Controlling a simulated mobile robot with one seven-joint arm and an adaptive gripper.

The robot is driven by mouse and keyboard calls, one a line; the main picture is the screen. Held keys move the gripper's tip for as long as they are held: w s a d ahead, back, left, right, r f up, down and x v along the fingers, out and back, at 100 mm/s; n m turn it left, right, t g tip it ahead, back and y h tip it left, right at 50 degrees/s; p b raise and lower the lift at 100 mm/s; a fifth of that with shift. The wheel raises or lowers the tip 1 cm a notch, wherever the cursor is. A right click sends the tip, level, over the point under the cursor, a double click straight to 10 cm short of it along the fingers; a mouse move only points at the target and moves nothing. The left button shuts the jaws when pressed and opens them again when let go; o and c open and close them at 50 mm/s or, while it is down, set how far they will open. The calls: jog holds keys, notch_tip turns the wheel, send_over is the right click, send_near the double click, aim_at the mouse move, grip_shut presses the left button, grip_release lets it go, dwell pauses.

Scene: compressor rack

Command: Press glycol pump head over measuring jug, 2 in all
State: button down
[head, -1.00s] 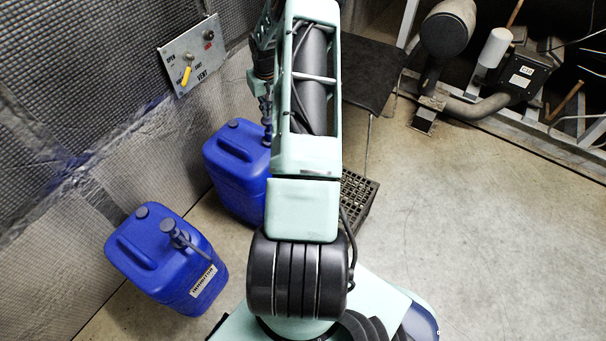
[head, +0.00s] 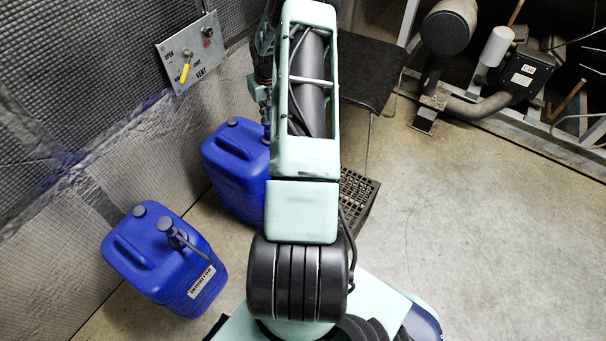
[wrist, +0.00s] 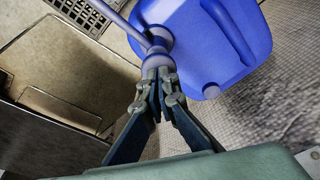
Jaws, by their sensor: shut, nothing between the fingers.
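My gripper (wrist: 160,78) is shut, its fingertips together and empty. In the wrist view the tips are at the head of a dark blue-grey pump (wrist: 157,54), overlapping it; I cannot tell whether they press on it. The pump stands on a blue canister (wrist: 205,35), and its spout reaches to the upper left. In the head view this canister (head: 228,170) stands behind my arm, which hides most of the pump and the gripper. A second blue canister (head: 170,265) with its own pump and a label reading like "inhibitor" stands nearer at left. I cannot make out a measuring jug.
A black plastic crate (head: 356,205) stands on the floor right of my arm, near a dark flat-topped stand (head: 372,75). A vent panel (head: 190,55) with a yellow lever is on the left wall. Pipework is at upper right; the right floor is clear.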

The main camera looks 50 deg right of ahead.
jog(key=shift+f+b, duration=0.7)
jog(key=shift+f, duration=0.55)
jog(key=shift+r, duration=0.1)
jog(key=shift+r+p, duration=1.65)
jog(key=shift+r, duration=0.95)
jog(key=shift+f, duration=0.15)
jog(key=shift+f+b, duration=1.75)
jog(key=shift+f, duration=0.8)
jog(key=shift+r, duration=0.1)
jog(key=shift+r+p, duration=1.55)
jog(key=shift+r, duration=1.05)
jog(key=shift+r, duration=0.1)
